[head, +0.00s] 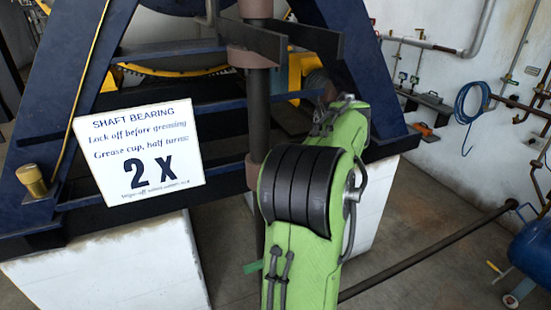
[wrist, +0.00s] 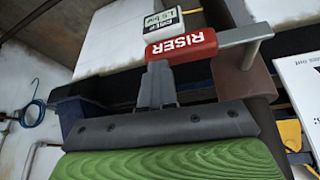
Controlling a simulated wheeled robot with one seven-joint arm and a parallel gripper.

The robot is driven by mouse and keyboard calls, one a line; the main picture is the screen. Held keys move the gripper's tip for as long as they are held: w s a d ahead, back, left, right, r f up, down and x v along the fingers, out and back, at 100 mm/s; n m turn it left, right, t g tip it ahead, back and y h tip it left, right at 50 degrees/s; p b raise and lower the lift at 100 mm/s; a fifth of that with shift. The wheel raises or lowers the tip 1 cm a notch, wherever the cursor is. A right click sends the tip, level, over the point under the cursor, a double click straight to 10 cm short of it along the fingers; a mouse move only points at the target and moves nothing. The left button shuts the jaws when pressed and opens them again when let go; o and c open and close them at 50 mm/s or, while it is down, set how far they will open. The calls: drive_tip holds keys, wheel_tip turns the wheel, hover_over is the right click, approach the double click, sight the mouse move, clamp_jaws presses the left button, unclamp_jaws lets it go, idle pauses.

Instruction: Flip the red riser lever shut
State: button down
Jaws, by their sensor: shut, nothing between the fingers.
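The red riser lever (wrist: 182,47) shows in the wrist view at the upper middle, with its RISER lettering upside down. A grey bar (wrist: 248,36) runs from its right end, beside a brown pipe (wrist: 243,76). My gripper (wrist: 158,72) is shut and empty, its fingertips right at the lever's left half. I cannot tell whether they touch it. In the head view my green arm hides the gripper, and I cannot make out the lever there.
A SHAFT BEARING sign (head: 147,152) hangs on the blue frame (head: 350,40). A brass cup (head: 32,180) stands at left. A blue hose (head: 472,102) hangs on the right wall; a blue tank (head: 532,255) stands below.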

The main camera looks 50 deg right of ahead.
drive_tip(key=v, duration=1.5)
drive_tip(key=shift+s+r, duration=0.2)
drive_tip(key=shift+r, duration=0.1)
drive_tip(key=shift+a, duration=0.1)
